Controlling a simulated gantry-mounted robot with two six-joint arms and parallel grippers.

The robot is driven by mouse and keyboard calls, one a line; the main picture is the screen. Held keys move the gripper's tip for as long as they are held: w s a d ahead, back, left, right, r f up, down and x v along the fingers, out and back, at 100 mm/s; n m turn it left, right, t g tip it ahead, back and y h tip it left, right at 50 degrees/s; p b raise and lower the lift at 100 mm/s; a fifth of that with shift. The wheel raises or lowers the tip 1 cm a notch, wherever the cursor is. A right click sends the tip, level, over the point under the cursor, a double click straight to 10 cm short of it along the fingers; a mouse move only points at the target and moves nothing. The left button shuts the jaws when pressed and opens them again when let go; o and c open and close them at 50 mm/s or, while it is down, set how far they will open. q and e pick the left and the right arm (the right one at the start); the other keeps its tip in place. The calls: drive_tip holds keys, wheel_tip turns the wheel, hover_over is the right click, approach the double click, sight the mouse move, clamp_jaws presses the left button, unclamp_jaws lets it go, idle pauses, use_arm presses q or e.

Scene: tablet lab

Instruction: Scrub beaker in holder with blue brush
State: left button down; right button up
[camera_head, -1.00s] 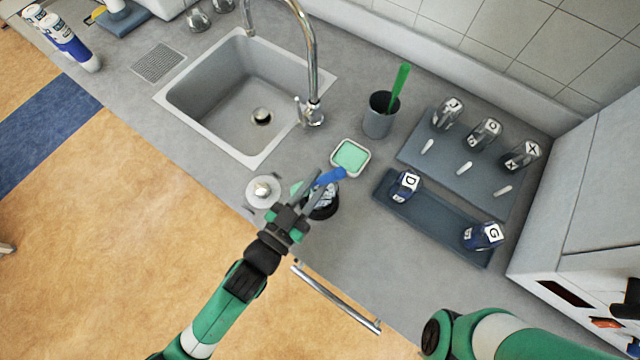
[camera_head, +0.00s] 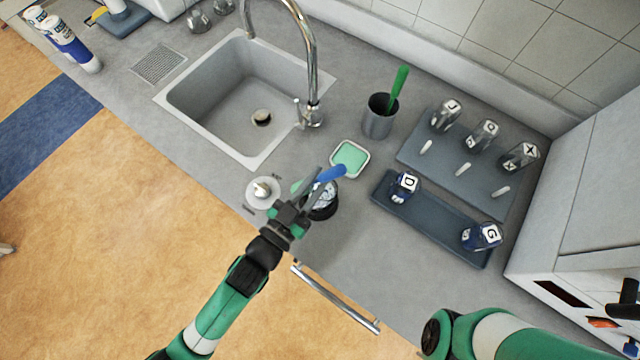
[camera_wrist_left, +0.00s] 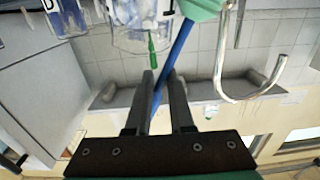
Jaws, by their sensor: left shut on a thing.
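The blue brush (camera_head: 331,173) is held by my left gripper (camera_head: 312,187), which is shut on it. Its blue handle slants up past the fingers, and it also shows in the left wrist view (camera_wrist_left: 181,50). The beaker (camera_head: 322,198) sits in a dark round holder near the counter's front edge, partly hidden by the gripper. A clear beaker is close ahead of the fingers in the left wrist view (camera_wrist_left: 138,28). I cannot tell whether the bristles are inside it. My right arm enters at bottom right; its gripper is not clearly seen.
A green-filled square dish (camera_head: 350,158) lies just behind the beaker. A grey cup (camera_head: 378,122) holds a green brush (camera_head: 399,86). Lettered beakers stand on a dark tray (camera_head: 440,228) and a rack (camera_head: 440,165) to the right. The sink (camera_head: 190,108) and a white round item (camera_head: 263,192) are left.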

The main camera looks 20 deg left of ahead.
use_arm(q)
wheel_tip(320, 180, up, 12)
drive_tip(key=p, duration=1.1)
drive_tip(key=shift+f, duration=0.2)
wheel_tip(320, 180, up, 4)
drive_tip(key=p, duration=0.3)
drive_tip(key=shift+p, duration=0.3)
